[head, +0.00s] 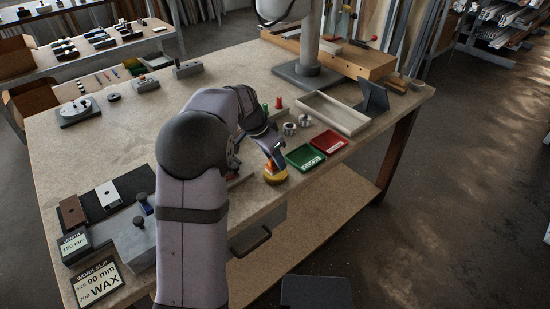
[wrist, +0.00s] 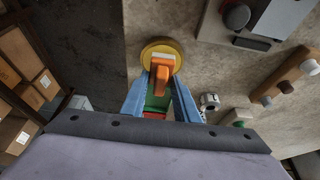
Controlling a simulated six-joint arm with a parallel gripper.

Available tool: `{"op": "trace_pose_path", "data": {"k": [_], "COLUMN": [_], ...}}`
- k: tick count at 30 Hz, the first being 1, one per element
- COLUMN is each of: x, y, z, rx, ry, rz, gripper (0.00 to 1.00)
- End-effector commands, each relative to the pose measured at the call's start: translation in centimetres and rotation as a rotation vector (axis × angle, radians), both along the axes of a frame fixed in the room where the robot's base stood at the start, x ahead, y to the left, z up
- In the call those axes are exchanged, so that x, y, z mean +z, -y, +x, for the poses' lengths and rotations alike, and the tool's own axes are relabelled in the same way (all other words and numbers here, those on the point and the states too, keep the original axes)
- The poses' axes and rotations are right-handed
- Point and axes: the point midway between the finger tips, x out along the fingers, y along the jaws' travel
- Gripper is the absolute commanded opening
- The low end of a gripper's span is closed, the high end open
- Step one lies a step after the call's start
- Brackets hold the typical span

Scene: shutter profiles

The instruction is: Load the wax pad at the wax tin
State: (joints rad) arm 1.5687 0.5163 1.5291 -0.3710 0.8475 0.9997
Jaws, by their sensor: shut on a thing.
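The wax tin is a round yellow tin (head: 275,177) near the table's front edge; it also shows in the wrist view (wrist: 145,51). The wax pad, an orange block with a pale end (wrist: 161,74), is held between the blue fingers of my gripper (wrist: 157,98). In the head view the orange pad (head: 269,164) is at the tin, overlapping its top. I cannot tell whether the pad touches the wax inside. My gripper (head: 272,159) is shut on the pad, and my arm hides part of the bench behind it.
A green tray (head: 305,157) and a red tray (head: 330,141) lie right of the tin, with a beige tray (head: 335,113) behind. Metal rings (head: 290,129) stand nearby. A work slip (head: 97,284) reads 90 mm, job WAX.

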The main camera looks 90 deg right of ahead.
Motion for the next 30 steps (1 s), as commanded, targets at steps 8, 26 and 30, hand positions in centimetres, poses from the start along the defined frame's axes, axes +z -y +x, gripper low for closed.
{"op": "trace_pose_path", "data": {"k": [8, 26, 30], "x": [-0.16, -0.82, -0.97], "y": [0.01, 0.01, 0.01], "z": [0.00, 0.00, 0.00], "rx": [0.000, 0.000, 0.000], "ry": [0.000, 0.000, 0.000], "rz": [0.000, 0.000, 0.000], "gripper": [0.10, 0.10, 0.10]}}
